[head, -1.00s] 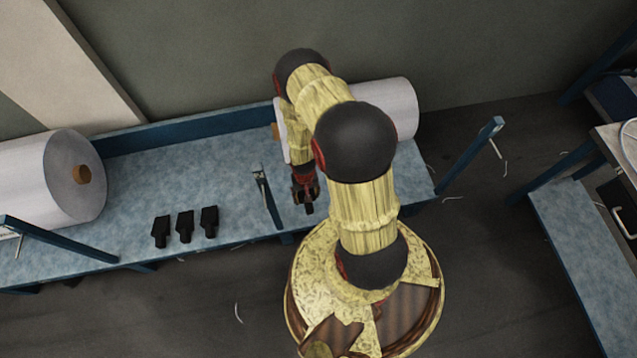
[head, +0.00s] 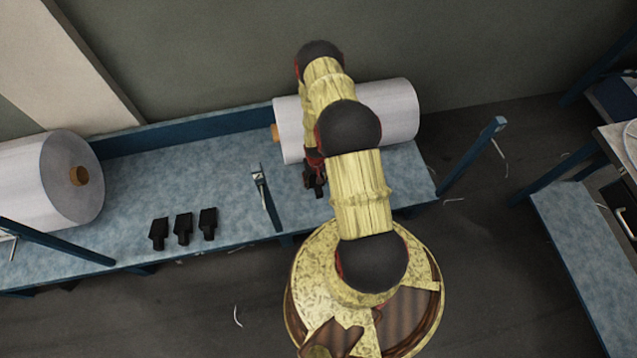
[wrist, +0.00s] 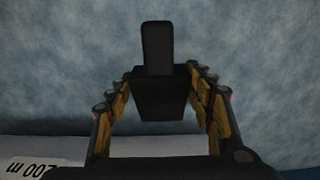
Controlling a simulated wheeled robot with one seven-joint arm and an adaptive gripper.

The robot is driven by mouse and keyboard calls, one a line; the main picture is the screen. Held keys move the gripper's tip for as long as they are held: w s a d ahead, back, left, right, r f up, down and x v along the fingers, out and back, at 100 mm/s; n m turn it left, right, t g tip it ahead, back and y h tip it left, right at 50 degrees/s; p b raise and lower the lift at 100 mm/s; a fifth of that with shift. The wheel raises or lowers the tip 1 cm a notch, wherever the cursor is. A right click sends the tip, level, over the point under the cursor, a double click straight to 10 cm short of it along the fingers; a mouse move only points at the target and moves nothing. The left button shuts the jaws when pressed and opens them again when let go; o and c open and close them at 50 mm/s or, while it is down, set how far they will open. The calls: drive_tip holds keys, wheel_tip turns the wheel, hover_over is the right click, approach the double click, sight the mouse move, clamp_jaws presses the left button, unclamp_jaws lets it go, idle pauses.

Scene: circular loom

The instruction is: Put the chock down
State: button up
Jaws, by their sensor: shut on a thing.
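The held chock (wrist: 160,93), a black block with a narrower tab, sits between the two fingers of my gripper (wrist: 162,98) in the wrist view. The blue-grey mottled surface shows behind it; I cannot tell whether the chock touches it. In the head view my gripper (head: 316,190) is over the right part of the blue bench (head: 230,165), in front of the right white roll. The chock is hard to make out there against the dark gripper. Three other black chocks, left (head: 159,233), middle (head: 183,228) and right (head: 208,223), lie in a row near the bench's front edge.
A white roll (head: 390,110) lies behind my gripper; another roll (head: 30,185) lies at the left. A blue post (head: 266,198) stands just left of my gripper, and another (head: 470,157) rises at the bench's right end. Bare bench lies between the post and the chock row.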

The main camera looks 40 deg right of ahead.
drive_tip(key=d+f, duration=0.1)
drive_tip(key=w+d+f+b, duration=0.1)
drive_tip(key=f, duration=0.1)
drive_tip(key=shift+d+f, duration=0.1)
drive_tip(key=shift+d, duration=0.05)
drive_tip(key=shift+f+b, duration=0.5)
drive_tip(key=shift+f, duration=0.95)
drive_tip(key=shift+f, duration=0.15)
drive_tip(key=o, duration=1.5)
